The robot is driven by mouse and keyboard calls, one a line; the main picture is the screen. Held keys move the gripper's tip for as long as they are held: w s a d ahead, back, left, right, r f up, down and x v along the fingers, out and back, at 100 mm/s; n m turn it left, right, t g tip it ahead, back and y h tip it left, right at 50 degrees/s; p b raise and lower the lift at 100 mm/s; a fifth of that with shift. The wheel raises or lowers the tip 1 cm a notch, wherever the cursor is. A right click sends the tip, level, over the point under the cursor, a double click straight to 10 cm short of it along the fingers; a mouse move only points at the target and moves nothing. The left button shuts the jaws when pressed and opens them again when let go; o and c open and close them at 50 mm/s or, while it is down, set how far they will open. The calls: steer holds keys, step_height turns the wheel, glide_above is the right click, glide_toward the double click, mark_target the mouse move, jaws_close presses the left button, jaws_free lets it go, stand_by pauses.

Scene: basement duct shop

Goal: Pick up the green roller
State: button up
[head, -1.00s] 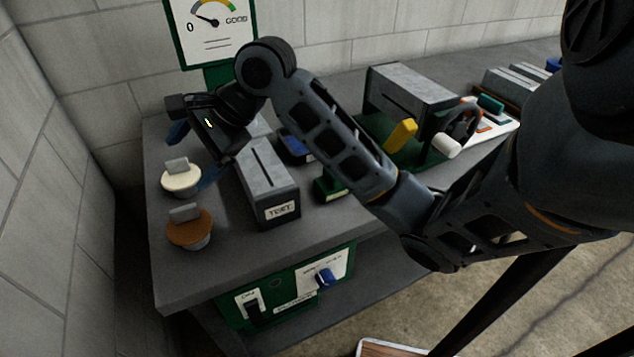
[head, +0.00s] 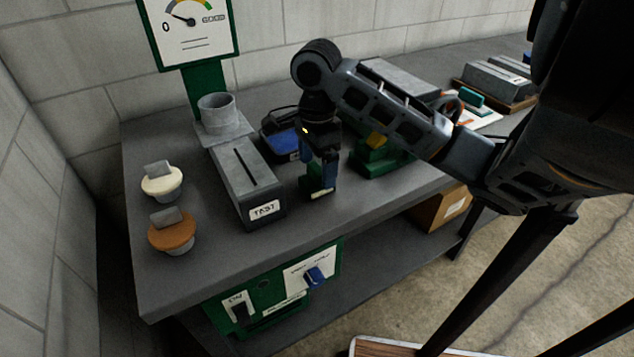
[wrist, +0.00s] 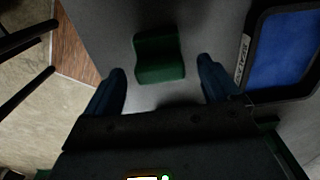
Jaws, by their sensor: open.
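A small dark green piece with a waisted, saddle-like shape shows in the wrist view (wrist: 160,58); it appears to be the green roller. In the head view this green piece (head: 312,187) sits on the grey bench, right of the TEST box, with a pale label on its front. My gripper (head: 319,172) points down over it, open. In the wrist view its two blue fingers (wrist: 162,70) are apart, with the green piece between and slightly ahead of their tips. A clear gap shows on each side. The fingers partly hide the piece in the head view.
The grey TEST box (head: 247,185) stands close on the left. A blue-filled tray (head: 283,145) lies behind, and a green stand (head: 385,160) on the right. Cream (head: 161,182) and orange (head: 173,233) capped pieces sit farther left. The bench front is clear.

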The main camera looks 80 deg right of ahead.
mark_target(317, 168)
steer(key=shift+f, duration=1.8)
steer(key=c, duration=1.1)
step_height(317, 168, up, 10)
steer(key=shift+r+p, duration=0.1)
steer(key=shift+p, duration=0.95)
steer(key=o, duration=0.5)
steer(key=c, duration=0.3)
